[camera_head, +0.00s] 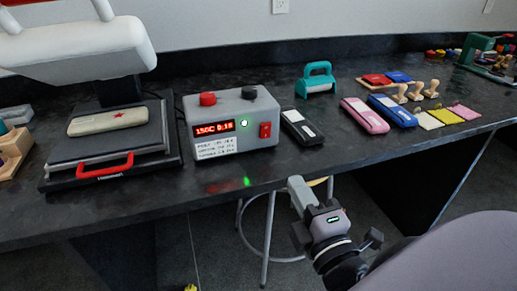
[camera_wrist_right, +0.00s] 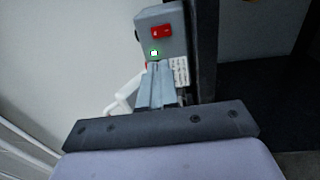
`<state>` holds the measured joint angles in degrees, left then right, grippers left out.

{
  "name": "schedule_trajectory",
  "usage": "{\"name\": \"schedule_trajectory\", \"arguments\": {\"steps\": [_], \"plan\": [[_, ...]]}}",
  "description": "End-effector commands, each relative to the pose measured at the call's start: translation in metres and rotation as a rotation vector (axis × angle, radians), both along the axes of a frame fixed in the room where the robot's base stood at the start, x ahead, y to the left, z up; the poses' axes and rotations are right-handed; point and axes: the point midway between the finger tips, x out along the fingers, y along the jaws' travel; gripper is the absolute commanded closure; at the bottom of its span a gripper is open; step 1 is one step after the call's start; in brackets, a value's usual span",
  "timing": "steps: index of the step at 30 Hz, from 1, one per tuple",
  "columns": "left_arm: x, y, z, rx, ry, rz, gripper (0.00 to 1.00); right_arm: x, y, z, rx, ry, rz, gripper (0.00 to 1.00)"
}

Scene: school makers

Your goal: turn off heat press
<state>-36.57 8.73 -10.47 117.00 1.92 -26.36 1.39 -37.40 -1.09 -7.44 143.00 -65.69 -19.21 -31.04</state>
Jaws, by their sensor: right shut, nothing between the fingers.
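The heat press (camera_head: 95,140) stands at the left of the counter, its white upper part (camera_head: 85,52) raised. A pale case with a red star (camera_head: 108,122) lies on its dark lower plate. Beside it is the grey control box (camera_head: 235,105), with a lit red display (camera_head: 213,127), a glowing green light (camera_head: 243,123) and a red rocker switch (camera_head: 265,130). The switch also shows in the right wrist view (camera_wrist_right: 161,32). My right gripper (camera_head: 296,184) is shut and empty, in front of the counter's edge, below and right of the switch and apart from it. My left gripper is out of view.
Dark, pink and blue cases (camera_head: 364,116) lie right of the box. A teal tool (camera_head: 317,78), wooden-handled stamps (camera_head: 416,90) and coloured pads stand farther right. A stool (camera_head: 268,235) is under the counter. The counter's front strip is mostly clear.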

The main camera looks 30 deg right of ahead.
Motion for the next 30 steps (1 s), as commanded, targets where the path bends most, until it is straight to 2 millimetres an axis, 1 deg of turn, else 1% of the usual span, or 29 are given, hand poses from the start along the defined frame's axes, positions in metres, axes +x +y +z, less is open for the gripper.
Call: {"name": "schedule_trajectory", "arguments": {"steps": [1, 4, 17, 26, 30], "plan": [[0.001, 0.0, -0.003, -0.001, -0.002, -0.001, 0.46, -0.001, -0.001, 0.001, -0.021, -0.008, -0.008, 1.0], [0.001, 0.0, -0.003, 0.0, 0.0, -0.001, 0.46, -0.002, -0.002, 0.004, -0.041, -0.014, -0.015, 1.0], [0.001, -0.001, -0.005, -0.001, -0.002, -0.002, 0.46, 0.001, -0.003, 0.005, -0.04, -0.017, -0.016, 1.0], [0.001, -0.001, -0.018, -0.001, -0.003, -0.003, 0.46, 0.023, -0.007, 0.007, -0.044, -0.02, -0.011, 1.0], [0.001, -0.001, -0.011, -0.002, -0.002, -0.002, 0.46, 0.041, -0.012, 0.012, -0.042, -0.017, -0.014, 1.0]]}}
